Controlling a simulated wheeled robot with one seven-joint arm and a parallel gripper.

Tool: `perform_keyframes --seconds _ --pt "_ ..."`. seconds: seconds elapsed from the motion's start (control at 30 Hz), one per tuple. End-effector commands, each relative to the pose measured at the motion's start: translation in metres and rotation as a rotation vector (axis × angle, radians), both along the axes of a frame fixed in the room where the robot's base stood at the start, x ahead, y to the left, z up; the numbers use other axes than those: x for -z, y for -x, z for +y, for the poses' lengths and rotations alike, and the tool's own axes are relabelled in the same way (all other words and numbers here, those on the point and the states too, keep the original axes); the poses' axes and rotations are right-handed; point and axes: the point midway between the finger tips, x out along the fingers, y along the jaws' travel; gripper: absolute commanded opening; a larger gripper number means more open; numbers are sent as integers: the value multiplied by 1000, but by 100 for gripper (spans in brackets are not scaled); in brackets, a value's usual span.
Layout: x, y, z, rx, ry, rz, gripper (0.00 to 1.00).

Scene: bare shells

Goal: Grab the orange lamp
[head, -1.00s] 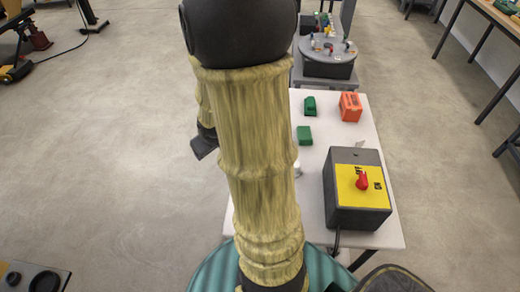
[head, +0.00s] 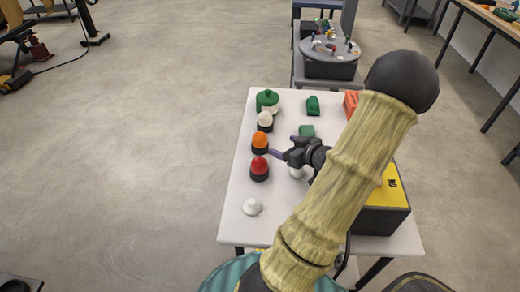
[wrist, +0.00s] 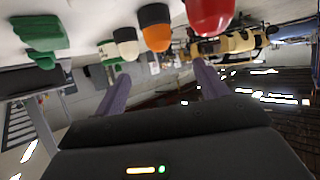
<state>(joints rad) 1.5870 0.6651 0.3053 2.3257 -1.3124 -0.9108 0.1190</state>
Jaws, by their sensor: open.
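The orange lamp (head: 260,139) has a domed orange top on a black base and stands upright on the white table (head: 240,193). It also shows upside down in the wrist view (wrist: 157,39), near the top centre between my finger lines. My gripper (head: 277,153) is just to the right of the orange lamp in the head view, fingers pointing left. In the wrist view my gripper (wrist: 160,72) has its purple fingers wide apart, with nothing between them. One finger hides part of the other in the head view.
A red lamp (head: 260,166) stands close in front of the orange one, and a white lamp (head: 265,120) close behind. A yellow-topped box (head: 393,195) is partly behind my arm.

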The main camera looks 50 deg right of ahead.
Motion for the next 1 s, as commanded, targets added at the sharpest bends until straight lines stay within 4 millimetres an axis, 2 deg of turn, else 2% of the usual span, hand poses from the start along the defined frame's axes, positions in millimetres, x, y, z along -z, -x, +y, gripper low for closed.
perform_keyframes --seconds 0.17,0.53,0.67,1.0 --pt "2 10 -4 -2 -5 -42 73" --pt "4 5 -4 -2 -5 -40 73" --pt "11 -11 -6 -2 -6 -41 73" --pt "34 -66 -11 -4 -7 -40 73"
